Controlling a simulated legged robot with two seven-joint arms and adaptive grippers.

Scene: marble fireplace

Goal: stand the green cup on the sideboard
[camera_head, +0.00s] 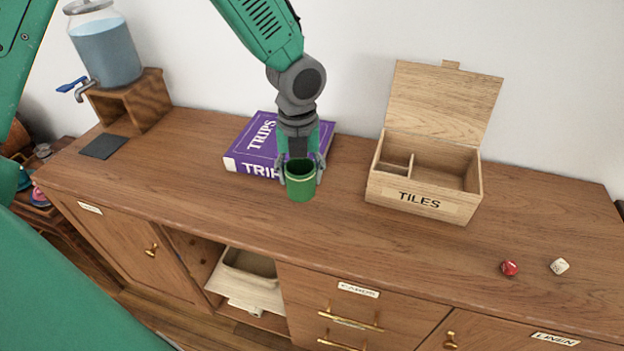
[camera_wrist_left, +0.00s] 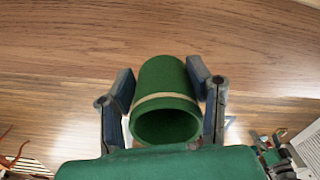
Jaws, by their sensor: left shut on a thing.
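The green cup (camera_head: 300,186) is between the fingers of my left gripper (camera_head: 301,172), which is shut on it. In the head view the cup is upright, mouth up, in front of the purple book. In the left wrist view the cup (camera_wrist_left: 165,98) sits between both fingers of the gripper (camera_wrist_left: 163,100), with a pale band around it and its open mouth toward the camera. The wooden sideboard (camera_head: 170,170) spans the head view. I cannot tell whether the cup's base touches its top. My right gripper is not in view.
A purple book (camera_head: 253,140) lies just behind the cup. A red die (camera_head: 509,268) and a white die (camera_head: 559,266) lie far right. A water dispenser (camera_head: 106,52) stands back left. The top between box and dice is clear.

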